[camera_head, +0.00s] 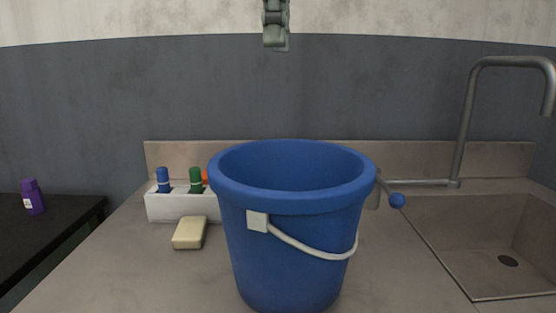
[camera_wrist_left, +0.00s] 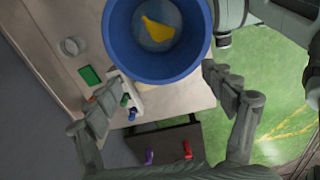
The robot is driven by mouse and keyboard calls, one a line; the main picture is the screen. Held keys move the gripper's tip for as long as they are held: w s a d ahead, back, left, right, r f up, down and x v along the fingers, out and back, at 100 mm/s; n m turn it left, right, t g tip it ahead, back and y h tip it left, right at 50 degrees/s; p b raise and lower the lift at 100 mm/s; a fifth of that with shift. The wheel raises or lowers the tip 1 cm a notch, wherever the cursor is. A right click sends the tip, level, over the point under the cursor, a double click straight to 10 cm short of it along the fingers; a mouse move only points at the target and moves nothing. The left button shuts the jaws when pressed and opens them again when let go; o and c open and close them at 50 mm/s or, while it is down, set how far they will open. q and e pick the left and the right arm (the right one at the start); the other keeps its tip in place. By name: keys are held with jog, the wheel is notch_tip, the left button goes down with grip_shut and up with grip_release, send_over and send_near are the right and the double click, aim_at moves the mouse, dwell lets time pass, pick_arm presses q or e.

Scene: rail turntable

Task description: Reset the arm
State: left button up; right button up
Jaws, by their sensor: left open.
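My left gripper (camera_wrist_left: 143,98) is open and empty in the left wrist view, its two fingers spread wide over the counter's end. In the head view a grey-green part of it (camera_head: 276,25) hangs at the top edge, high above the bucket. The blue bucket (camera_head: 290,255) stands upright on the counter with its white handle hanging down in front. It also shows in the left wrist view (camera_wrist_left: 120,57), where a yellow item (camera_wrist_left: 160,28) lies inside. The gripper does not touch the bucket. My right gripper is in neither view.
A white caddy (camera_head: 180,208) holds several bottles beside a pale sponge (camera_head: 189,233), left of the bucket. A sink (camera_head: 500,240) and tall faucet (camera_head: 465,120) are at right. A black table (camera_head: 45,225) bears a purple bottle (camera_head: 33,197). A wall stands behind.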

pick_arm(q)
notch_tip(320, 180, down, 10)
jog(key=shift+f, duration=0.25)
dwell(0.4)
